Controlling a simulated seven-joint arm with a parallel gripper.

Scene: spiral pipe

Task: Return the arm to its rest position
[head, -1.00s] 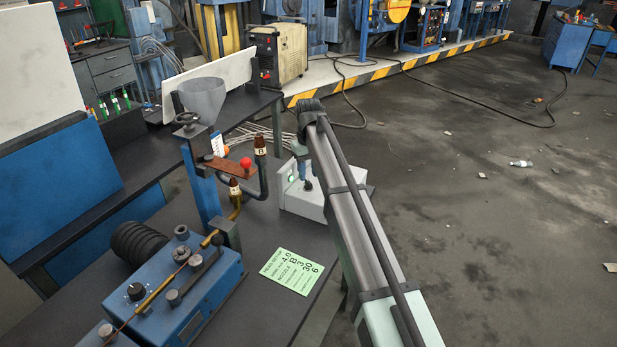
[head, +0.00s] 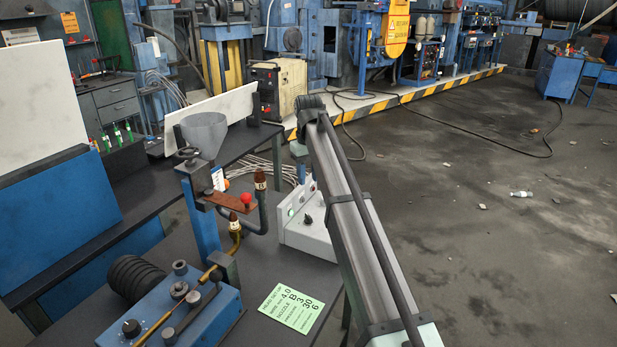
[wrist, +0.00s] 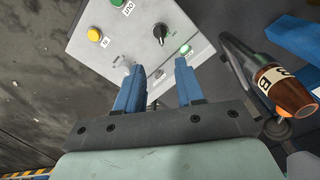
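My gripper (wrist: 158,88) is open in the wrist view, its two blue fingers apart with nothing held between them. Beyond the fingers is a white control box (wrist: 135,30) with a yellow button (wrist: 94,35), a black knob (wrist: 160,31) and a green-lit button (wrist: 186,49). In the head view my arm reaches from the bottom right up to the middle. My gripper (head: 301,172) hangs behind the arm, above the control box (head: 302,239), and is partly hidden there.
A brown nozzle (wrist: 281,91) labelled B is close right of the fingers. The bench also holds a blue post with a grey funnel (head: 204,133), a red-knobbed lever (head: 246,199), a blue machine (head: 208,310) and a green card (head: 291,307).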

